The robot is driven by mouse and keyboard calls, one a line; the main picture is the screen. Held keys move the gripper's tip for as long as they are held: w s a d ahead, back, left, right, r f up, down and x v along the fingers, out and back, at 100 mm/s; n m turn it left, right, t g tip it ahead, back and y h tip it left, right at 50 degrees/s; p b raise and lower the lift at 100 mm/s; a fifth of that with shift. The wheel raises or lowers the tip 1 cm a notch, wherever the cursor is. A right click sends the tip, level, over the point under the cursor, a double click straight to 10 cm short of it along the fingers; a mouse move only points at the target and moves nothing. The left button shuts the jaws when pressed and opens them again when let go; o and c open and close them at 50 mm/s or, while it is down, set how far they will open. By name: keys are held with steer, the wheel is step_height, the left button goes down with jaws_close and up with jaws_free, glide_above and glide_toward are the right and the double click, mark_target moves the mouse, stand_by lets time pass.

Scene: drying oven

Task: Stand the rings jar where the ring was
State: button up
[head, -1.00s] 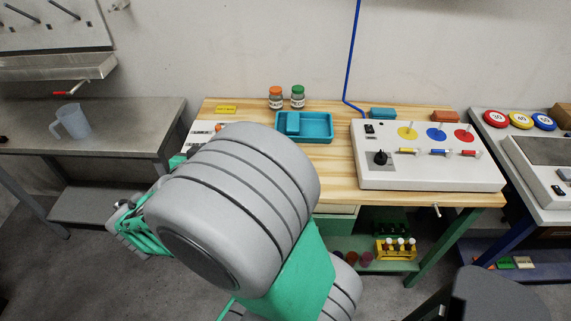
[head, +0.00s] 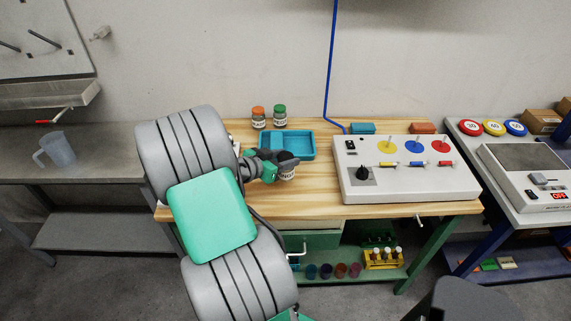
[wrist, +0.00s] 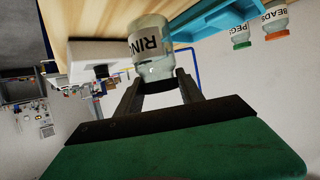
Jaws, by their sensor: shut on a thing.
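The rings jar, a clear jar with a dark lid and a label reading "RIN", is between the fingers of my gripper (wrist: 158,88) in the wrist view (wrist: 151,48). In the head view my gripper (head: 272,166) and the jar (head: 288,174) are over the wooden bench (head: 315,203), just in front of the blue tray. The jar looks roughly upright there; I cannot tell whether its base touches the bench. No loose ring shows, and the spot where it was cannot be made out.
The blue tray (head: 300,145) lies behind the jar. The beads jar (head: 259,118) and pegs jar (head: 280,116) stand behind the tray. A white control box (head: 415,183) with coloured discs is to the right. Bare bench lies between my gripper and the box.

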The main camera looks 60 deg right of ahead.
steer(key=f, duration=0.1)
steer(key=d+f+p, duration=0.1)
steer(key=f, duration=0.1)
steer(key=d+f, duration=0.1)
steer(key=f, duration=0.1)
steer(key=shift+w+f+p, duration=0.15)
steer(key=shift+w+p, duration=0.15)
steer(key=shift+w, duration=0.1)
steer(key=shift+f, duration=0.1)
steer(key=shift+f+b, duration=0.2)
steer(key=shift+b, duration=0.15)
steer(key=o, duration=1.4)
steer(key=shift+r, duration=0.15)
